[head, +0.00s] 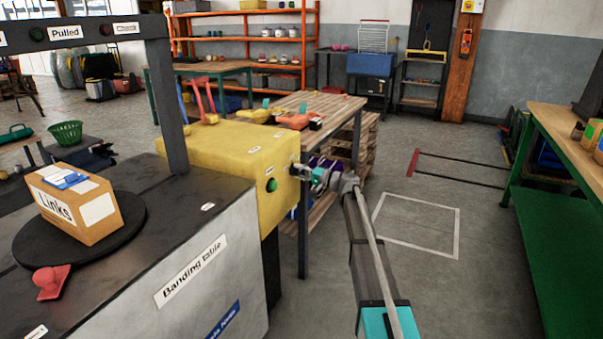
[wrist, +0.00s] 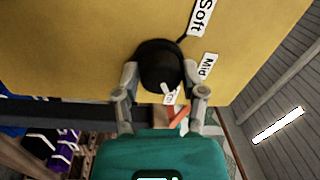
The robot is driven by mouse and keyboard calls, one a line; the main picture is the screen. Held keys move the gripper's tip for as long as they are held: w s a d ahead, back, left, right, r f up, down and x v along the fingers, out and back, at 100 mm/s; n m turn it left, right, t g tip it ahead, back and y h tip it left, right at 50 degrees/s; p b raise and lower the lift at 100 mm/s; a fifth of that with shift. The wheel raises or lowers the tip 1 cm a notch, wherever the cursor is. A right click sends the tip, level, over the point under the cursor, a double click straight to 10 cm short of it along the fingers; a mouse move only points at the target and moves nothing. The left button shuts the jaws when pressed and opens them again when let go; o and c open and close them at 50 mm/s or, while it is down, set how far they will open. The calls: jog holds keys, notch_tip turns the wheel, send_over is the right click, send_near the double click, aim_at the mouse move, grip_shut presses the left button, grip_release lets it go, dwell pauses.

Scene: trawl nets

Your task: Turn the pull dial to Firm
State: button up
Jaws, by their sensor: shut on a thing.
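The pull dial (wrist: 158,62) is a round black knob on the yellow box face in the wrist view. My gripper (wrist: 161,78) has one finger on each side of the knob and is shut on it. A Soft label (wrist: 201,17) is at the upper right of the dial and a Mid label (wrist: 208,65) at its right. A small pale mark and a partly hidden label (wrist: 171,97) show at the knob's lower edge; I cannot read that label. In the head view my gripper (head: 308,173) reaches the right end of the yellow box (head: 222,158), where the dial is mostly hidden.
A green button (head: 271,185) is on the box near my gripper. The grey banding table (head: 130,270) carries a Links carton (head: 100,232) on a black turntable. A wooden table (head: 335,103) stands behind my gripper. The floor to the right is open, up to a green bench (head: 560,220).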

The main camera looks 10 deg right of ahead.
jog(key=o, duration=1.1)
jog(key=shift+w+a+r, duration=0.1)
jog(key=shift+w+a, duration=0.05)
jog(key=shift+a, duration=0.15)
jog(key=shift+d, duration=0.1)
jog(key=s+a+f+g, duration=0.1)
jog(key=s+f, duration=0.1)
jog(key=s, duration=0.1)
jog(key=s+a+f+n+g+h, duration=0.1)
jog(key=s+a+f, duration=0.1)
jog(key=s, duration=0.2)
jog(key=s+a+f+n+g+h, duration=0.1)
jog(key=s+a+f+g, duration=0.1)
jog(key=s+f, duration=0.1)
jog(key=shift+s+a, duration=0.2)
jog(key=shift+s, duration=0.45)
jog(key=s+f+n+g+h, duration=0.1)
jog(key=s+f+g+h, duration=0.4)
jog(key=s, duration=0.7)
jog(key=s+f+n+h, duration=0.1)
jog(key=s+f+h, duration=0.4)
jog(key=s, duration=0.6)
jog(key=s+d+f+g+h, duration=0.2)
jog(key=s+d+h, duration=0.3)
jog(key=s, duration=0.6)
jog(key=shift+y, duration=0.7)
jog(key=r+p, duration=2.4)
jog(key=p, duration=0.1)
jog(key=d+r+p, duration=0.1)
jog(key=r+p, duration=1.2)
